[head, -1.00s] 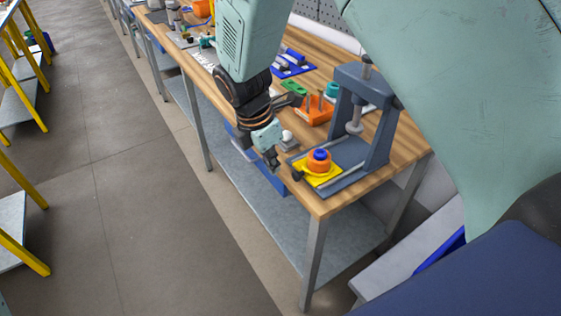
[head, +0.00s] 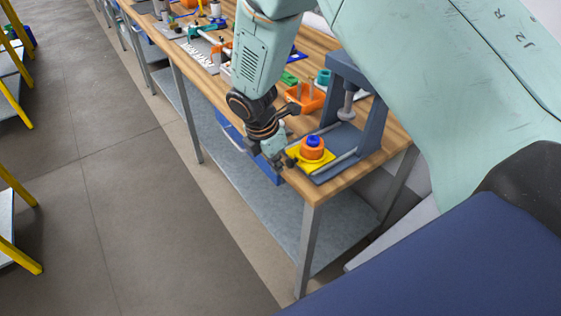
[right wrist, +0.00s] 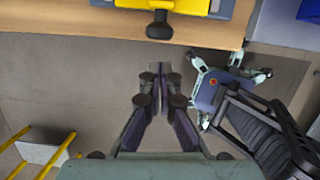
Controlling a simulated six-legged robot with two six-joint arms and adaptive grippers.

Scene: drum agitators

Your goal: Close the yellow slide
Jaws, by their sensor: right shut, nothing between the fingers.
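The yellow slide (head: 309,165) is a flat plate at the front end of the rails of a blue-grey press (head: 376,128), out in front of its upright frame. An orange round part with a blue top (head: 312,149) sits on it. My right gripper (head: 283,165) is shut and empty, close to the knob side of the slide. In the wrist view its fingertips (right wrist: 160,70) are apart from the knob, in front of it. My left gripper is out of view.
The wooden bench (head: 394,150) holds the press. An orange tray (head: 306,98) with pegs stands behind it, with a green block (head: 289,78) nearby. A grey lower shelf (head: 250,195) runs beneath.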

